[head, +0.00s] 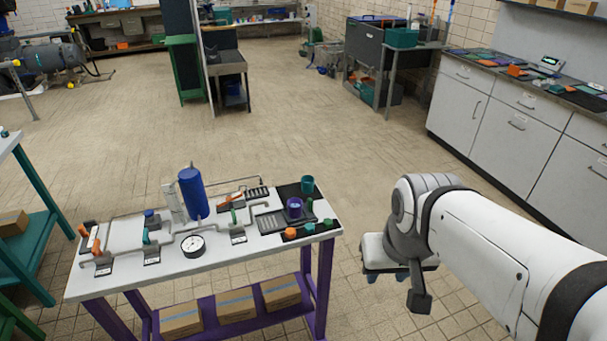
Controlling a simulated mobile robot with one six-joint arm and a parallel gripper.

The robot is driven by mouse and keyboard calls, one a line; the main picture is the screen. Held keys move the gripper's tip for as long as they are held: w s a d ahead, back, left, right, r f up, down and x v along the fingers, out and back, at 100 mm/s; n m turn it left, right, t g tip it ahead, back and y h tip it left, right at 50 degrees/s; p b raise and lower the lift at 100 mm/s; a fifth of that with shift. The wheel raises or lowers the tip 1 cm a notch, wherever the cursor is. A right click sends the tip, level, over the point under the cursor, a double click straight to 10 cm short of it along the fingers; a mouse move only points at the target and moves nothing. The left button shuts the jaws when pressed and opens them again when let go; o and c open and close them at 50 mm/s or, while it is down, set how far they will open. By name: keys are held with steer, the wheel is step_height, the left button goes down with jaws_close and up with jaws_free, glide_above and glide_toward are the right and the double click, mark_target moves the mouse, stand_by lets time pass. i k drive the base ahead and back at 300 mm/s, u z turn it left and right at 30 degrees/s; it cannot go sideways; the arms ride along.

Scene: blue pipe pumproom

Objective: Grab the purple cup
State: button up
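A small purple cup (295,206) stands upright on the right part of a white-topped table (130,276) with purple legs. It is on or beside a dark mat, with a teal cup (307,184) just behind it to the right. My gripper (420,300) hangs at the end of my white arm, to the right of the table and apart from the cup. It is small in view and partly hidden by my arm, so I cannot tell whether it is open or shut.
On the table stand a tall blue cylinder (193,194), a round gauge (193,245) and grey pipes with coloured valves. Small orange and green pieces lie near the cup. White cabinets (487,112) line the right wall. The tiled floor behind the table is clear.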

mark_target(295, 206)
steer(key=u, duration=0.15)
steer(key=i, duration=0.9)
steer(key=z, duration=0.05)
